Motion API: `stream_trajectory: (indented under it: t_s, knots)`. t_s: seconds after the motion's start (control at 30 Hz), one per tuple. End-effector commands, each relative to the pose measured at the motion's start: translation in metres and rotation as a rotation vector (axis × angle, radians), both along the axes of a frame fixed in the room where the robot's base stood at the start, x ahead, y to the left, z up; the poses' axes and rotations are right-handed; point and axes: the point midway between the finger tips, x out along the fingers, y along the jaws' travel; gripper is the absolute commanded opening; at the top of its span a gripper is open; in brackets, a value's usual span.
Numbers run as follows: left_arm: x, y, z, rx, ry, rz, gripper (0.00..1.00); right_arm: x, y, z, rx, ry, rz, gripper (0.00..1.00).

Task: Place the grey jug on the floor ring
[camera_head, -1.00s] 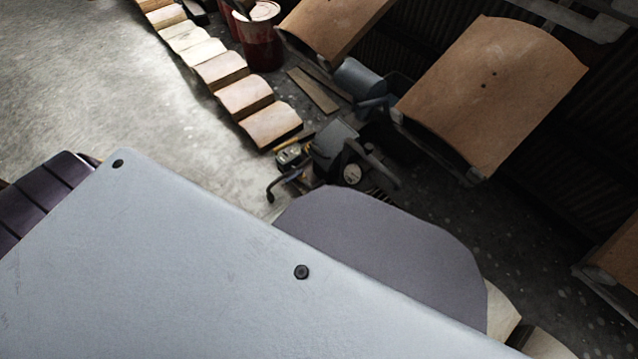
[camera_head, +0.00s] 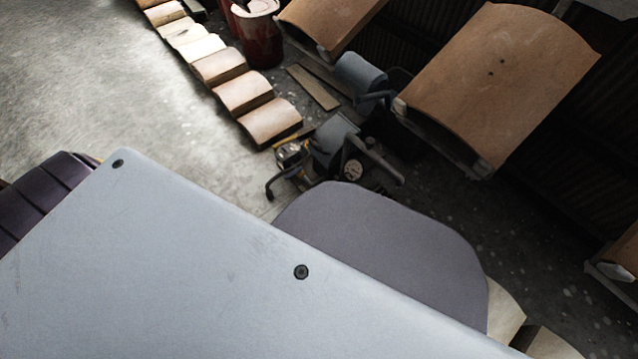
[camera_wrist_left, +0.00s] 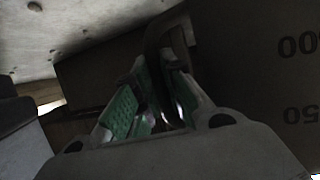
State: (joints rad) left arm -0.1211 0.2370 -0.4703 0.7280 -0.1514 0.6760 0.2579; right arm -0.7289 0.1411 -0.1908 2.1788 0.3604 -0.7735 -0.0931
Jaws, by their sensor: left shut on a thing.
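In the left wrist view, the grey jug (camera_wrist_left: 262,75) fills the right side as a dark wall with upside-down numbers on it. My left gripper (camera_wrist_left: 163,70), with green finger pads, is shut around a dark upright loop (camera_wrist_left: 160,35) that looks like the jug's handle. This view is dim, so the jug's base and tilt are hidden. In the head view neither the jug nor a gripper can be made out, with large grey surfaces covering the lower part. I cannot make out the floor ring in either view. My right gripper is not in view.
In the head view, curved brown panels (camera_head: 500,75) stand at the right. A row of pale curved blocks (camera_head: 243,92) runs from the upper left. A dark red bucket (camera_head: 262,45) and grey clutter (camera_head: 332,140) lie nearby. The concrete floor (camera_head: 90,75) at left is clear.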

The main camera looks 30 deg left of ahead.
Motion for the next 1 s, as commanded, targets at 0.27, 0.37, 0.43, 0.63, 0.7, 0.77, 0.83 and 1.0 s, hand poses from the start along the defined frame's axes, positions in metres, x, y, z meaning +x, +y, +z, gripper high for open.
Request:
stream_trajectory:
  t_s: [0.27, 0.37, 0.43, 0.63, 0.7, 0.77, 0.83, 1.0]
  knots:
    - [-0.0003, 0.0005, -0.0029, 0.001, 0.001, 0.000, 0.18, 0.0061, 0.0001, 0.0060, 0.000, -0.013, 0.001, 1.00]
    - [-0.0002, 0.0004, -0.0028, 0.001, 0.001, 0.000, 0.31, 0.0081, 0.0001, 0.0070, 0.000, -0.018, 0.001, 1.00]
    - [-0.0002, 0.0004, -0.0028, 0.001, 0.001, 0.000, 0.33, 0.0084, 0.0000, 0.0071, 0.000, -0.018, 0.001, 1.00]
    - [-0.0001, 0.0004, -0.0027, 0.001, 0.001, 0.000, 0.33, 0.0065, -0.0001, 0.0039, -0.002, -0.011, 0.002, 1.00]
    - [-0.0001, 0.0004, -0.0026, 0.001, 0.001, 0.000, 0.33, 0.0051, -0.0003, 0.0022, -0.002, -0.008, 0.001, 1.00]
    - [-0.0001, 0.0003, -0.0024, 0.000, 0.000, 0.000, 0.33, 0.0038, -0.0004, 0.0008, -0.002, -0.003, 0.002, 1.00]
    - [0.0000, 0.0002, -0.0018, 0.000, 0.000, 0.000, 0.33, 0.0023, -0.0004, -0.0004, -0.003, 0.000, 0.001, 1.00]
    - [-0.0022, 0.0012, 0.0010, 0.001, 0.001, 0.000, 0.33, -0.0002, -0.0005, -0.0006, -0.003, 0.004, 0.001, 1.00]
